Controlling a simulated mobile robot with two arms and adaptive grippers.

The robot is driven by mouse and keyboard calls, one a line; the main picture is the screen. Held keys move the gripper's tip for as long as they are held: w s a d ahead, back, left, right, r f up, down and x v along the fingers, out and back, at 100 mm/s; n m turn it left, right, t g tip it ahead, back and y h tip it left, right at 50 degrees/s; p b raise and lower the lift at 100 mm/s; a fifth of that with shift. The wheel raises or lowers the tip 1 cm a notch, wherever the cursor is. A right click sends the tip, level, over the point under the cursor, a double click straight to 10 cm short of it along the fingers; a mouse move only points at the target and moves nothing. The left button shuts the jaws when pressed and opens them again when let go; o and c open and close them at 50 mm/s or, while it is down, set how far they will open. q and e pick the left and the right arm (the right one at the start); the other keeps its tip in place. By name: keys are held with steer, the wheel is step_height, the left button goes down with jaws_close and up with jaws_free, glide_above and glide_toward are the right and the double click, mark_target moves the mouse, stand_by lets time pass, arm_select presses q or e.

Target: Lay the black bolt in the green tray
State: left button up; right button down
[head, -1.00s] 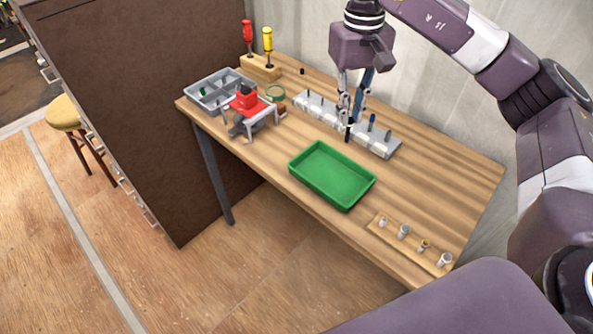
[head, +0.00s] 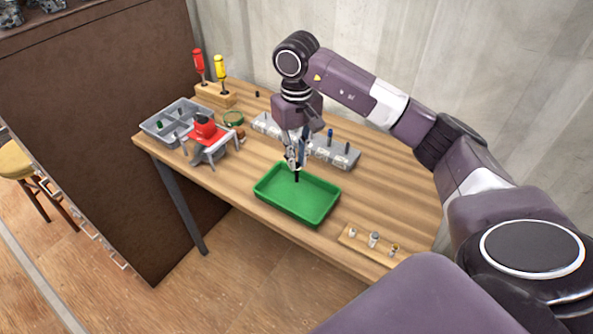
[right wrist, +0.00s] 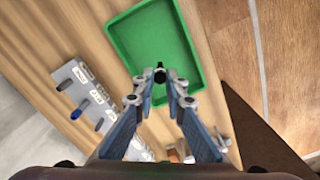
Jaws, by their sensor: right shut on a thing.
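The green tray (head: 318,203) lies on the wooden table near its front edge, and it looks empty. My right gripper (head: 297,166) is above the tray's back part, pointing down. It is shut on the black bolt (head: 296,178), which hangs upright below the fingertips. In the right wrist view the bolt's dark end (right wrist: 160,75) shows between the fingertips, with the green tray (right wrist: 122,40) beneath it. How far the bolt is above the tray floor is hard to tell. My left gripper is not in view.
A grey labelled holder (head: 343,158) with several pegs stands behind the tray. A red-topped stand (head: 205,130) and a grey compartment bin (head: 153,127) are at the left. A wooden strip (head: 350,240) with small cylinders lies to the right. Two screwdrivers stand in a block (head: 215,97).

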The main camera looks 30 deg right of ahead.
mark_target(297, 174)
steer(key=shift+f, duration=0.9)
step_height(297, 174, down, 3)
steer(key=shift+f+p, duration=0.1)
steer(key=shift+p, duration=0.6)
steer(key=shift+f, duration=0.45)
steer(key=shift+f, duration=0.1)
steer(key=c, duration=2.4)
jaws_free()
steer(key=o, duration=0.4)
steer(key=shift+o, duration=0.2)
